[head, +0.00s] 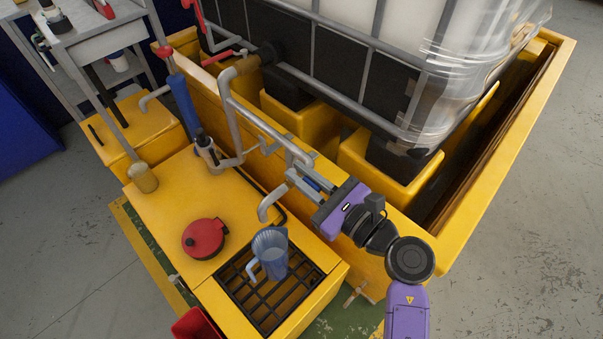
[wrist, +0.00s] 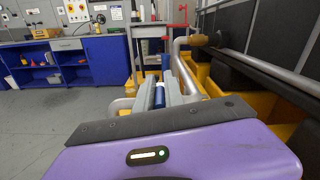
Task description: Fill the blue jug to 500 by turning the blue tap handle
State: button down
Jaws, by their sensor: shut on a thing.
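The translucent blue jug (head: 272,257) stands upright on the black grate, below and near the mouth of a grey spout (head: 267,208). Its pale handle points left. The level inside and any stream of water are too small to tell. My gripper (head: 307,184) is up and to the right of the jug, by the grey pipe. Its jaws are shut on the blue tap handle (head: 312,184), mostly hidden between the fingers. In the wrist view the blue tap handle (wrist: 160,96) shows between the two grey fingers of my gripper (wrist: 165,90).
The grate (head: 300,303) is set in a yellow bench top (head: 170,205). A red round lid (head: 204,238) lies left of the jug. A caged white tank (head: 390,45) stands in a yellow bund behind. Grey pipes (head: 240,110) run along the bund wall, near my gripper.

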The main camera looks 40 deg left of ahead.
jog(key=shift+t+p, duration=0.3)
jog(key=m+t+h+p, duration=0.1)
jog(key=m+t+p, duration=0.1)
jog(key=t+p, duration=0.1)
jog(key=s+m+t+h+p, duration=0.1)
jog(key=m+t+h+p, duration=0.1)
jog(key=m+t+p, duration=0.1)
jog(key=m+t+h+p, duration=0.2)
jog(key=m+t+p, duration=0.1)
jog(key=t+p, duration=0.1)
jog(key=shift+s+a+t, duration=0.4)
jog(key=shift+t, duration=0.2)
jog(key=shift+f+m+h+p, duration=0.1)
jog(key=shift+m+h+p, duration=0.2)
jog(key=shift+h, duration=0.1)
jog(key=c, duration=1.4)
grip_release()
jog(key=shift+c, duration=0.2)
